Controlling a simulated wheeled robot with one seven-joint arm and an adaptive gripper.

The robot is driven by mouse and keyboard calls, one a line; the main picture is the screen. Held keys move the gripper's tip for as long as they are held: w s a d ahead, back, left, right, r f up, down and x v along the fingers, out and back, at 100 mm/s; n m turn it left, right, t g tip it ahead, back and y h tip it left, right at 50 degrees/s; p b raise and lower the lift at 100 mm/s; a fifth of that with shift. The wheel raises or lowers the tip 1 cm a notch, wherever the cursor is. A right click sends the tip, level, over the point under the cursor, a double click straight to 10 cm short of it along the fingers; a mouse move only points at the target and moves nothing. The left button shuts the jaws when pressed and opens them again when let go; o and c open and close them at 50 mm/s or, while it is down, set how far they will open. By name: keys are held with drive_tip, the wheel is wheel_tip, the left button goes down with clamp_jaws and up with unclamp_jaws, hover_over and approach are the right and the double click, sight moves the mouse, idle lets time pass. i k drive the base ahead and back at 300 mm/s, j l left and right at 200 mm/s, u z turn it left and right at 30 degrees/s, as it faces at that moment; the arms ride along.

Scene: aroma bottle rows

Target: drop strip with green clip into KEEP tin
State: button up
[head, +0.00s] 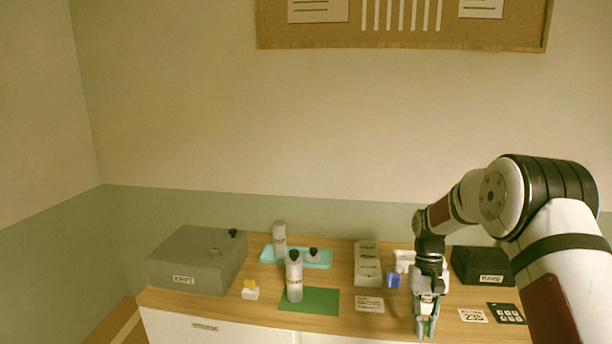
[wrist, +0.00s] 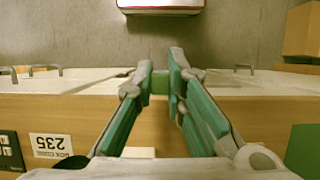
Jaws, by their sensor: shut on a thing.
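My gripper (head: 426,328) is at the front edge of the counter, right of centre, pointing down. In the wrist view its fingers (wrist: 160,72) are closed on a small green piece, the green clip (wrist: 160,84). I cannot make out the strip itself. A large grey box (head: 195,262) with a front label stands at the far left of the counter; its small lettering is hard to read, so I cannot confirm it is the KEEP tin. A black box (head: 482,266) with a label that seems to read RARE stands at the right, behind my gripper.
Between gripper and grey box stand a bottle (head: 294,280) by a green mat (head: 322,302), a teal tray (head: 322,264) with another bottle (head: 279,240), a white holder (head: 367,264), a blue piece (head: 393,281) and a yellow-and-white piece (head: 250,291). A 235 card (head: 473,315) lies at right.

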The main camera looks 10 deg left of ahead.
sight(280, 255)
drive_tip(key=j, duration=1.65)
